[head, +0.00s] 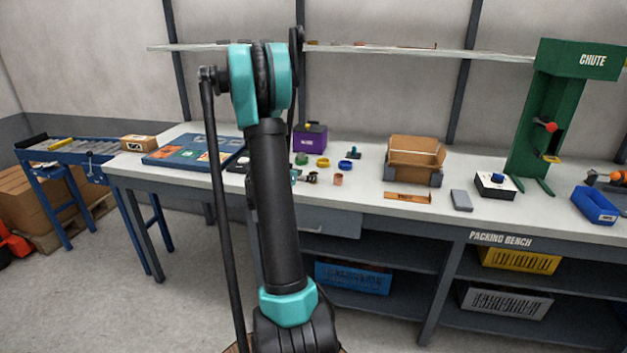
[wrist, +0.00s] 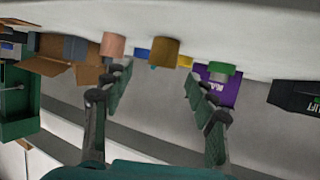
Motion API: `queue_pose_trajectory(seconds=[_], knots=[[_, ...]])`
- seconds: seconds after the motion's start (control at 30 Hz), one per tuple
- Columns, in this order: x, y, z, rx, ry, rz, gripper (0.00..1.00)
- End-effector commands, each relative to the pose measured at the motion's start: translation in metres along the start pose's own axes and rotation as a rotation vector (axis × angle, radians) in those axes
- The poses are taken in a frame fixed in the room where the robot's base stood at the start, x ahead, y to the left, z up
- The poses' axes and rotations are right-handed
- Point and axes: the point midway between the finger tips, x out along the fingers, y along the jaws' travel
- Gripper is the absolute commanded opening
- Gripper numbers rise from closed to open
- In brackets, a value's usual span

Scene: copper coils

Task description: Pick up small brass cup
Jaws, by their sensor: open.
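The small brass cup (wrist: 163,52) is a short gold-brown cylinder, seen upside down in the wrist view on the pale bench top. My gripper (wrist: 163,80) is open and empty, with its two fingers spread wide. The brass cup shows between and beyond the fingertips, apart from them. A pinkish copper cup (wrist: 113,45) is close beside it, near the left finger; it also shows in the head view (head: 338,179). In the head view my arm hides most of the gripper, and the brass cup is not clearly seen there.
Green (head: 302,159), yellow (head: 322,162) and blue (head: 345,164) rings lie behind the cups. A purple bin (head: 311,138) stands farther back. A cardboard box (head: 414,153) and an orange-brown strip (head: 408,196) lie to the right.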

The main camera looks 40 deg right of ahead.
Motion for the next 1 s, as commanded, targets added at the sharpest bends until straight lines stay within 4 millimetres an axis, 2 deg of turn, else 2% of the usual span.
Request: queue_pose_trajectory(seconds=[0.3, 0.57, 0.93, 1.0], knots=[[0.043, -0.003, 0.001, 0.001, 0.0, 0.001, 0.57], [0.045, -0.003, 0.001, 0.0, 0.0, 0.0, 0.56], [0.045, -0.003, 0.001, 0.0, 0.0, 0.0, 0.1], [0.045, -0.003, 0.001, 0.0, 0.0, 0.0, 0.1]])
